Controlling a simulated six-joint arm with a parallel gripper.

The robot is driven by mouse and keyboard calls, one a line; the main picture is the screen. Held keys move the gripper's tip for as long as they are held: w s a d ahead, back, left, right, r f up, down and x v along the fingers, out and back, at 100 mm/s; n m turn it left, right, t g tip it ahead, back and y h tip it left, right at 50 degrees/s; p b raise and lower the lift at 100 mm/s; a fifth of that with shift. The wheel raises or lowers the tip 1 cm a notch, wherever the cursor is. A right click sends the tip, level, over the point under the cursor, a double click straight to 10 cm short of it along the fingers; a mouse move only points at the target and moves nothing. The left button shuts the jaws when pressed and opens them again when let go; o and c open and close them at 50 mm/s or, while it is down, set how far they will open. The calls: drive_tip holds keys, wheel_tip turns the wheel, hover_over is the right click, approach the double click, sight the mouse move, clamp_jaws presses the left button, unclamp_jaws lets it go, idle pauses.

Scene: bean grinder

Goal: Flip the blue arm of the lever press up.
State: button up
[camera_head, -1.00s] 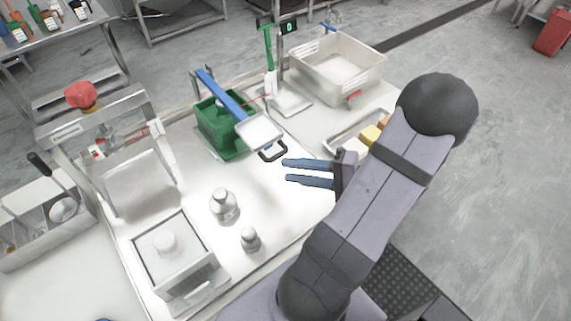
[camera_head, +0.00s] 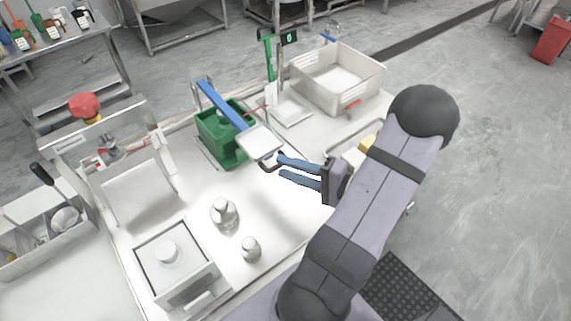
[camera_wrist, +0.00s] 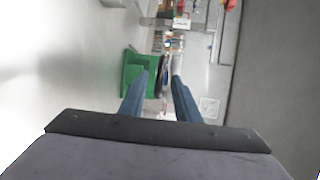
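The lever press has a green body (camera_head: 222,140) and a long blue arm (camera_head: 222,105), which slopes down toward a pale square plate (camera_head: 260,142) with a dark handle (camera_head: 267,165) at its near end. My gripper (camera_head: 279,167) has its blue fingers apart, with the tips right at the handle. Part of the handle is hidden behind the fingers; contact is unclear. In the wrist view the green body (camera_wrist: 133,75) is beyond the left finger, and a thin dark part of the press lies between the open fingers (camera_wrist: 161,77).
A white bin (camera_head: 337,75) and a scale plate (camera_head: 288,108) stand behind the press. A red-knobbed frame stands at the left. The table between weights and press is clear.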

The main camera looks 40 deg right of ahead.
drive_tip(key=shift+w+a+f, duration=0.15)
drive_tip(key=shift+w+a, duration=0.1)
drive_tip(key=shift+w, duration=0.25)
clamp_jaws()
